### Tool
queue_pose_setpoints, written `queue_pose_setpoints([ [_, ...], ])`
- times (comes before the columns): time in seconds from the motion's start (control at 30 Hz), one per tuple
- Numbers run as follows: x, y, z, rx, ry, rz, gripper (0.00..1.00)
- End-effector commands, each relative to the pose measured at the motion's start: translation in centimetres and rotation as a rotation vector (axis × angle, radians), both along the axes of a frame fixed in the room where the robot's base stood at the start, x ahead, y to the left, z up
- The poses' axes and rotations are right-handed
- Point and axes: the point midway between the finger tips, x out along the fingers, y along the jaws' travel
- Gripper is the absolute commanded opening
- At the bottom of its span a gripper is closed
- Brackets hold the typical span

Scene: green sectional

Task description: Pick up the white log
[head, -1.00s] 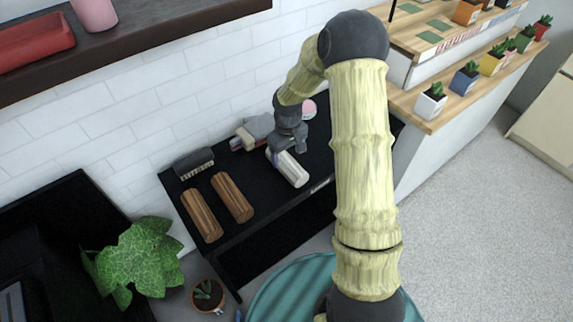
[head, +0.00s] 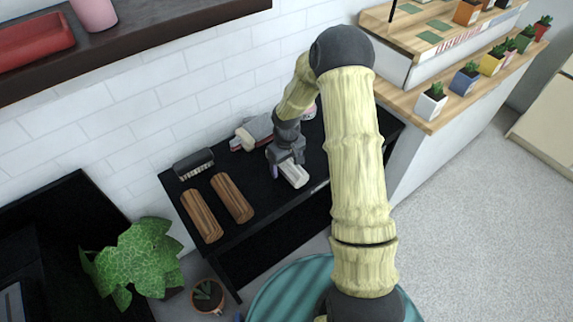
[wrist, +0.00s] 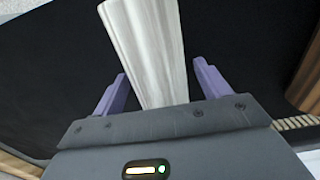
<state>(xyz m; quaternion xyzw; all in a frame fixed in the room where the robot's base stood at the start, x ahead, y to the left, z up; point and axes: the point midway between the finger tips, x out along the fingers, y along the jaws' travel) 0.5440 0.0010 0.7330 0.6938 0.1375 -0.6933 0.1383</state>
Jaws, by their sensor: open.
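The white log (head: 294,174) lies on the black table (head: 262,206), partly covered by my gripper in the head view. In the wrist view the white log (wrist: 148,50) runs lengthwise between my two purple fingers, with a gap on each side. My gripper (wrist: 160,82) is open and not closed on anything. It also shows in the head view (head: 284,176), low over the log's far part. Whether the fingers reach below the log's top is hard to tell.
Two brown logs (head: 232,198) (head: 202,216) and a dark brush (head: 194,164) lie to the left on the table. A grey and red item (head: 252,132) lies behind my gripper. A tiled wall (head: 150,130) stands behind. A leafy plant (head: 140,262) is at the front left.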

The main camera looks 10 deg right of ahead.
Motion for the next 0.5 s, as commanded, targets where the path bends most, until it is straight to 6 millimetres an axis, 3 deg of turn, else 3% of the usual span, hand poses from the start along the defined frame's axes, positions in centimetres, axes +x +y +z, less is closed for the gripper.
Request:
queue_pose_setpoints([
  [0.17,-0.01,-0.01,0.02,0.0,0.0,0.0,0.75],
  [0.47,-0.01,-0.01,0.02,0.0,0.0,0.0,0.2],
  [0.5,0.03,-0.01,0.06,0.0,-0.001,0.0,0.18],
])
